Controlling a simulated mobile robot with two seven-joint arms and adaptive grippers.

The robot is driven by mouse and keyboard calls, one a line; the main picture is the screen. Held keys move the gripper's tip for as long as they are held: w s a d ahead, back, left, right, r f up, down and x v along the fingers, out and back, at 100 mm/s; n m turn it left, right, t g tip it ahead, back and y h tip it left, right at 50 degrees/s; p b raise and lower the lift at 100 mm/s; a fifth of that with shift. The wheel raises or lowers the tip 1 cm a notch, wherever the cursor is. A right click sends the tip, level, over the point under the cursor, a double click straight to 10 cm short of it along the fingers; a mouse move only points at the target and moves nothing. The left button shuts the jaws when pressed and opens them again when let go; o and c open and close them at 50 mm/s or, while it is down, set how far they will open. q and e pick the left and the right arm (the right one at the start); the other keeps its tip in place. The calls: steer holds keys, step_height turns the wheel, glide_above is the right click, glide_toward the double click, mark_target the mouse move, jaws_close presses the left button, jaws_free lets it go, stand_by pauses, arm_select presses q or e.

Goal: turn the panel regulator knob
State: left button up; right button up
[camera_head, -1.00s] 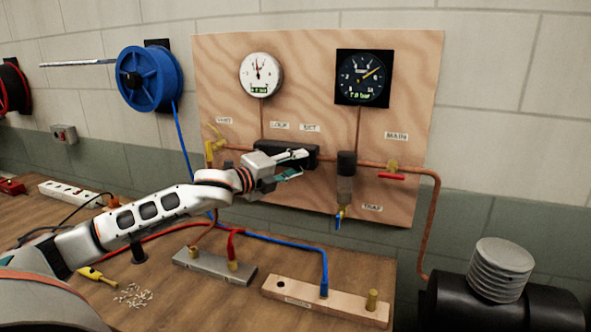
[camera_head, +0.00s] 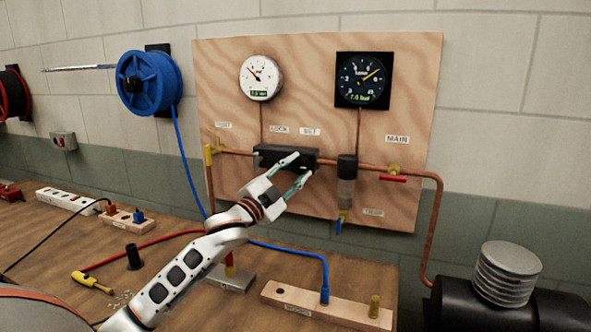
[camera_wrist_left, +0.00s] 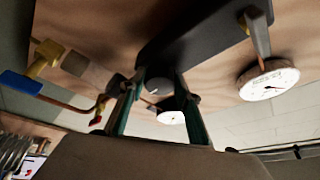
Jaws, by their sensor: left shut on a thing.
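The regulator is a black block (camera_head: 268,153) on the pipe of the plywood panel, below the LOCK and SET labels. In the left wrist view its dark body (camera_wrist_left: 195,35) runs across the top. A round grey knob (camera_wrist_left: 157,86) shows on its underside. My left gripper (camera_head: 304,163) reaches up to the block from below. In the wrist view its two fingers (camera_wrist_left: 158,100) stand on either side of the knob, closed on it. In the head view the fingers hide the knob. My right gripper is in neither view.
A white dial gauge (camera_head: 260,77) and a black-faced gauge (camera_head: 363,79) hang above the regulator. A filter bowl (camera_head: 346,190) and a red-handled valve (camera_head: 393,177) are to its right, a yellow valve (camera_head: 209,154) to its left. The bench (camera_head: 190,270) below holds blocks and hoses.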

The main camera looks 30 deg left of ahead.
arm_select(q)
steer(key=shift+d+f+n+t+y+p, duration=0.15)
steer(key=shift+n+y, duration=0.3)
steer(key=shift+n, duration=0.6)
steer(key=shift+a+r+n+t+y+p, duration=0.1)
steer(key=shift+n+t+y+p, duration=0.25)
steer(key=shift+n, duration=0.7)
steer(key=shift+y, duration=0.3)
steer(key=o, duration=1.1)
steer(key=v, duration=1.2)
